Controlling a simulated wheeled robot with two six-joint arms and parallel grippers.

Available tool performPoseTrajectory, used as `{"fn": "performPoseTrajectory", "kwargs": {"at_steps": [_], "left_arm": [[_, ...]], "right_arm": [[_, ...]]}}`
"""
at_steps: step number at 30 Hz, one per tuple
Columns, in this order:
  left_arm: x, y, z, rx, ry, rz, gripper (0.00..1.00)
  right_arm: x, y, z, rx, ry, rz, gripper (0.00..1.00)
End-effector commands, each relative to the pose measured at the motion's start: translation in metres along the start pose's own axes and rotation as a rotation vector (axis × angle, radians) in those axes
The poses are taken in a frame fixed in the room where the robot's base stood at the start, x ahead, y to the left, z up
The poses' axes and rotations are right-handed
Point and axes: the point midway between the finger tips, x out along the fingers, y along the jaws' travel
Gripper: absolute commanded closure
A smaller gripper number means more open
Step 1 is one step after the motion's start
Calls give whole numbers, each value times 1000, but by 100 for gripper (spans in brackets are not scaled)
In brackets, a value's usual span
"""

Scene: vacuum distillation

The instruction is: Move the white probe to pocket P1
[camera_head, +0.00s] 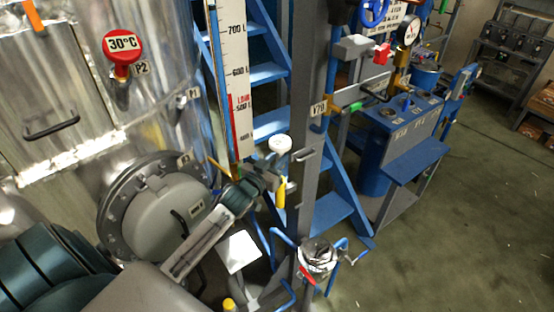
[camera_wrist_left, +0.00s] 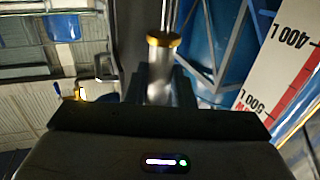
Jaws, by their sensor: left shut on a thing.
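The white probe (camera_head: 281,144) has a round white head and is upright in the head view. My left gripper (camera_head: 272,172) is shut on it just below the head. In the left wrist view the probe (camera_wrist_left: 160,72) is a metal body with a brass collar and a thin stem, between the fingers; its white head is hidden there. The P1 label (camera_head: 194,94) is on the steel vessel, left of and above the gripper; the pocket's opening is not clear. A red probe reading 30°C (camera_head: 122,43) stands in pocket P2 (camera_head: 122,90). My right gripper is not in view.
A litre scale (camera_head: 237,75) stands between the P1 label and the held probe. A blue ladder (camera_head: 268,74) and a grey post (camera_head: 310,150) are close behind and right. A round manhole cover (camera_head: 150,215) is below P1. Open floor (camera_head: 450,230) lies right.

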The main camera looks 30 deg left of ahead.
Motion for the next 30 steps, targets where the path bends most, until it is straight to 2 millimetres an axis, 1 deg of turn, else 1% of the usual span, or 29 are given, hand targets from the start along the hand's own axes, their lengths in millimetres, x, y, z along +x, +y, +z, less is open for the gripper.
{"fn": "performPoseTrajectory", "kwargs": {"at_steps": [1,5,21,30], "left_arm": [[0,0,-4,0,1,0,100],[0,0,-10,0,1,0,100],[0,0,-30,1,3,1,100],[0,0,-33,0,2,0,100]], "right_arm": [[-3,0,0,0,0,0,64],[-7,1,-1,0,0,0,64],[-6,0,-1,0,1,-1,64],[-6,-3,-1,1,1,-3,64]]}}
